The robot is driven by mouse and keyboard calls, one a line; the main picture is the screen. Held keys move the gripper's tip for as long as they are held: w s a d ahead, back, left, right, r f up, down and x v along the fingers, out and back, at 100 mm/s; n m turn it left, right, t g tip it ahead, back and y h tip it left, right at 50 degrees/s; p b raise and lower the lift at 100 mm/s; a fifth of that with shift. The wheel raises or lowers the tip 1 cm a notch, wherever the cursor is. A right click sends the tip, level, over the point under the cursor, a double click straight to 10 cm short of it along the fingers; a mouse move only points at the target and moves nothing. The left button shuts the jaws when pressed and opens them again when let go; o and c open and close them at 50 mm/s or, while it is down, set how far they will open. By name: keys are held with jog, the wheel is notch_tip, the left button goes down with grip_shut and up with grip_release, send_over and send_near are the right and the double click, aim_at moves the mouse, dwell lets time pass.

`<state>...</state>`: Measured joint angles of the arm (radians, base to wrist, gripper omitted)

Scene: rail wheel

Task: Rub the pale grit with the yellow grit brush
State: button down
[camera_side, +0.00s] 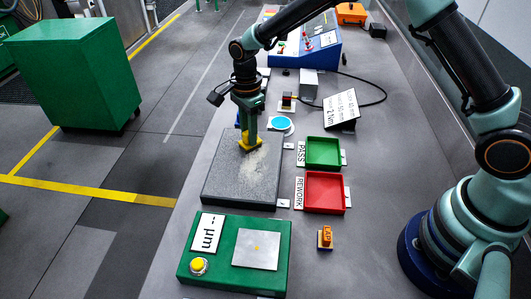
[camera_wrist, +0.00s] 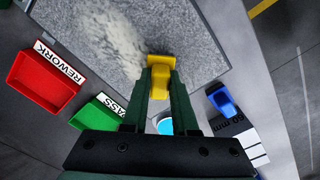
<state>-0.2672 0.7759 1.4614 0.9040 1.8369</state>
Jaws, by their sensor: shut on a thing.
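My gripper (camera_side: 249,138) is shut on the yellow grit brush (camera_side: 246,146) and points down at the grey granite plate (camera_side: 225,185). In the wrist view the yellow grit brush (camera_wrist: 161,68) sits between the two green fingers. The pale grit (camera_side: 256,166) is a smear on the plate, just in front of the brush in the side view. In the wrist view the pale grit (camera_wrist: 125,40) spreads up and left of the brush. The brush is at or very near the plate surface; its contact with the plate is hidden.
A green PASS tray (camera_side: 323,139) and a red REWORK tray (camera_side: 346,193) stand right of the plate. A green gauge box (camera_side: 284,270) is in front of it, with an orange LAP block (camera_side: 325,237) beside. A cyan disc (camera_side: 281,124) lies behind the plate.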

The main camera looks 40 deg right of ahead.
jog(key=shift+w+d, duration=0.55)
jog(key=shift+d, duration=0.05)
jog(key=shift+s+d, duration=0.4)
jog(key=shift+d, duration=0.15)
jog(key=shift+s+a+r, duration=0.1)
jog(key=shift+s+a, duration=4.9)
jog(key=shift+a, duration=0.1)
notch_tip(320, 180, up, 8)
